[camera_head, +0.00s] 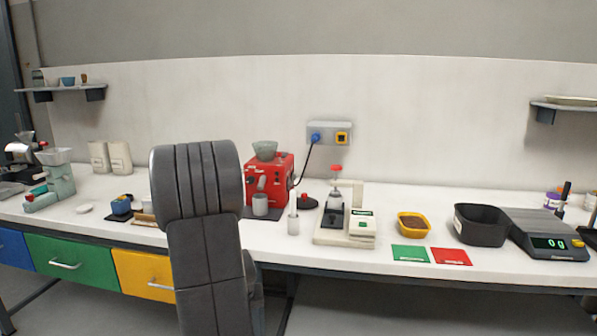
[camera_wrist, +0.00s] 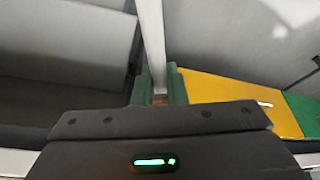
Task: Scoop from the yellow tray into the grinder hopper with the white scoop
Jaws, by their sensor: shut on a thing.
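The yellow tray (camera_head: 401,226) sits on the bench right of centre in the head view, with brown contents inside. The grinder hopper (camera_head: 265,149) is a grey-green bowl on top of the red grinder (camera_head: 283,172), left of the tray. In the wrist view my gripper (camera_wrist: 160,86) is shut, its green fingers around a long pale bar that looks like the white scoop (camera_wrist: 152,40). The scoop's bowl cannot be made out.
A white scale-like stand (camera_head: 330,238) stands between grinder and tray. Green (camera_head: 409,253) and red (camera_head: 451,256) cards lie in front of the tray. A black bin (camera_head: 481,236) and scale (camera_head: 556,243) stand to its right.

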